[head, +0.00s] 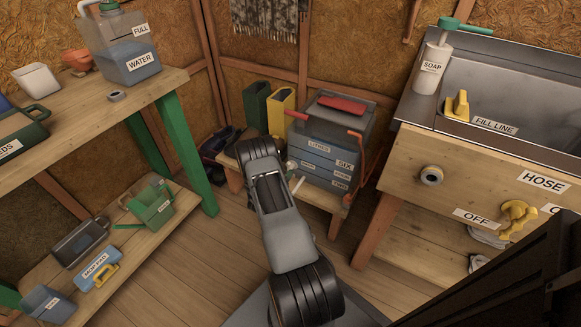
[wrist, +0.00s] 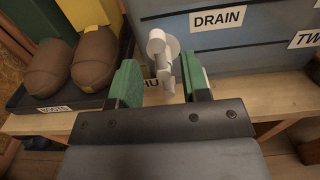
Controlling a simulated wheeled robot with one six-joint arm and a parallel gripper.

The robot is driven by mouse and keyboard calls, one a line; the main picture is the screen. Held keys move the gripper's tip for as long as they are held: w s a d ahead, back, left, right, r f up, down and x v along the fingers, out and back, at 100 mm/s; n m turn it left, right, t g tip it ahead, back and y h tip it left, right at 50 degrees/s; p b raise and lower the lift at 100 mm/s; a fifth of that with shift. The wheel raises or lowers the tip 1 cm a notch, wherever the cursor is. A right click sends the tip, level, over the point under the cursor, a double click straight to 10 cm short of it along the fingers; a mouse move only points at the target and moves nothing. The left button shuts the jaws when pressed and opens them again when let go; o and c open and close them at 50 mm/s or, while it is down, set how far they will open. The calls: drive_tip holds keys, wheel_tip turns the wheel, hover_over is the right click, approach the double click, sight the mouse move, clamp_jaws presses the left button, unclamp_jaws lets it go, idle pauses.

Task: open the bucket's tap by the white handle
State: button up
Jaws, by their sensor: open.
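The tap's white handle (wrist: 164,78) hangs down from a round white tap body (wrist: 157,45). In the head view the handle (head: 298,185) shows just right of my gripper (head: 272,178). In the wrist view my gripper (wrist: 160,72) is open, with a green finger on each side of the handle. A label behind is partly hidden.
A black boot tray (wrist: 60,92) stands left of the tap. A red-handled lever (head: 354,137) is at the bucket's right. The sink counter (head: 470,165) is farther right, and the WATER tank (head: 130,62) sits on the left table.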

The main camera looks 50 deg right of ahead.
sight(287, 168)
drive_tip(key=shift+b+x, duration=0.6)
drive_tip(key=shift+x, duration=2.15)
clamp_jaws()
